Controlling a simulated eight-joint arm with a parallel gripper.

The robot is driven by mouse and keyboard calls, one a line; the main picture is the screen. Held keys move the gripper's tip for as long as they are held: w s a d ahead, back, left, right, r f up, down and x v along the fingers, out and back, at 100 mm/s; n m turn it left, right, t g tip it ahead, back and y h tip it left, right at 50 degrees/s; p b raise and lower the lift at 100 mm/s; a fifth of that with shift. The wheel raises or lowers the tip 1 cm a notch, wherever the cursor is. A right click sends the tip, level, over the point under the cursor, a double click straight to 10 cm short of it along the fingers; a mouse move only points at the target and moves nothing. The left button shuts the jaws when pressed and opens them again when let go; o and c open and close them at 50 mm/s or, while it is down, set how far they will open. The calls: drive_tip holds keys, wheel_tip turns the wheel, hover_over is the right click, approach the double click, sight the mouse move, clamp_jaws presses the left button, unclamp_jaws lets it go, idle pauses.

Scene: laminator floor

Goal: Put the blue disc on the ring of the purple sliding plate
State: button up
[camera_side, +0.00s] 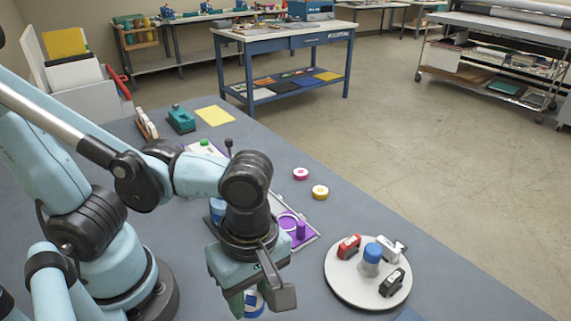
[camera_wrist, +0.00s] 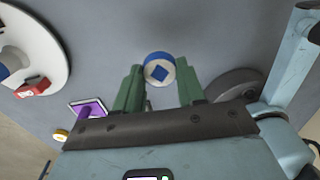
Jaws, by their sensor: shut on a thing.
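The blue disc (camera_wrist: 158,70), with a blue rim and a pale face bearing a blue diamond, is held between the green fingers of my gripper (camera_wrist: 159,82). In the side view the disc (camera_side: 254,303) shows at the low end of my gripper (camera_side: 248,299), near the front edge of the picture. The purple sliding plate (camera_side: 309,239) lies on the table beyond my gripper, with a pale-edged ring (camera_side: 287,222) and an upright purple knob (camera_side: 301,230). My wrist hides its left part. The plate (camera_wrist: 88,108) also shows at left in the wrist view, apart from the disc.
A round white turntable (camera_side: 345,291) at right carries red, white and black stamps around a blue-topped knob (camera_side: 371,255). A pink disc (camera_side: 300,174) and a yellow disc (camera_side: 320,192) lie near the table edge. A black-topped lever (camera_side: 228,144) stands behind my wrist.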

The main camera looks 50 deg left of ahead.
wheel_tip(320, 180, up, 2)
drive_tip(key=shift+w+r, duration=0.15)
drive_tip(key=shift+w, duration=0.1)
drive_tip(key=w+a+r, duration=0.2)
drive_tip(key=w+a, duration=0.3)
drive_tip(key=w, duration=0.6)
hover_over(287, 224)
drive_tip(key=shift+t, duration=0.4)
drive_tip(key=f, duration=0.6)
drive_tip(key=shift+s+d+f, duration=0.15)
drive_tip(key=shift+s+d, duration=0.1)
drive_tip(key=shift+w+a+f, duration=0.25)
drive_tip(key=shift+a+f, duration=0.05)
drive_tip(key=shift+a, duration=0.05)
drive_tip(key=shift+f, duration=2)
drive_tip(key=shift+f, duration=0.25)
